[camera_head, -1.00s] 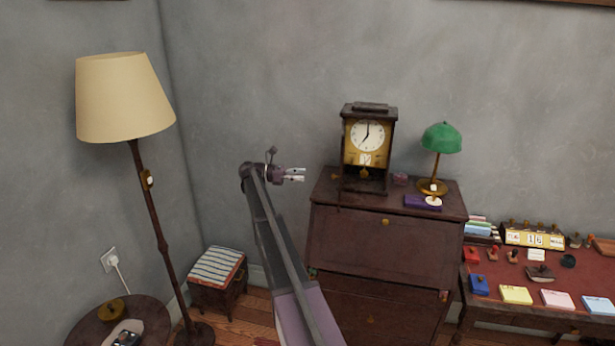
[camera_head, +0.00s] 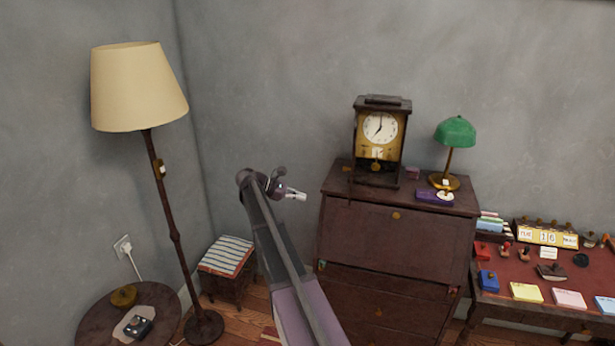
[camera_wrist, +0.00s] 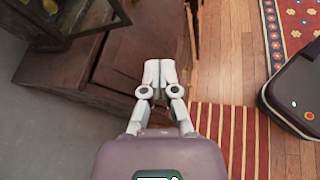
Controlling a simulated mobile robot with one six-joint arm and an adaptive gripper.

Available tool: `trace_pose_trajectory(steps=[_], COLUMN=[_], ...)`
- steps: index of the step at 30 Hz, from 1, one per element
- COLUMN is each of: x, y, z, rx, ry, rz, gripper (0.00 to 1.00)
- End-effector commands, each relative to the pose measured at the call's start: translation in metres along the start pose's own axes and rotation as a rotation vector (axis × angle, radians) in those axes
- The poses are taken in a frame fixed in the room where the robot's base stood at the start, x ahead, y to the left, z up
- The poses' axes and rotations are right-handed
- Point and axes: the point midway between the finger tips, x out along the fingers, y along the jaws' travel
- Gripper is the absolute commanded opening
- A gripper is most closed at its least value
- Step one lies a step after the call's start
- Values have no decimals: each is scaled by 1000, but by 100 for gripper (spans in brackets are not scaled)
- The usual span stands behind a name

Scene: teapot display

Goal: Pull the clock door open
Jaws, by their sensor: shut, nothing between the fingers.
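The clock (camera_head: 380,142) stands upright on top of the dark wooden cabinet, with a white dial and a gold lower panel. It has a dark wooden case, and part of it shows at the top left of the wrist view (camera_wrist: 40,42). I cannot tell clearly how far its door stands from the case. My gripper (camera_head: 302,196) is to the left of the clock, apart from it and lower in the picture. In the wrist view its fingers (camera_wrist: 160,72) are together, with nothing between them.
The cabinet (camera_head: 385,238) stands below the clock. A green lamp (camera_head: 455,133) and a purple box (camera_head: 432,196) are right of the clock. A floor lamp (camera_head: 140,90) and a striped stool (camera_head: 227,256) are to the left. The wall space left of the clock is clear.

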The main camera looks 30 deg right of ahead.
Motion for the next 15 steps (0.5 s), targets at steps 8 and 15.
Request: trace_pose_trajectory(steps=[8, 15], x=[-21, -49], y=[-130, -240], z=[-40, -66], rx=[228, 419], ry=[390, 699], rz=[-47, -229], gripper=[0, 0])
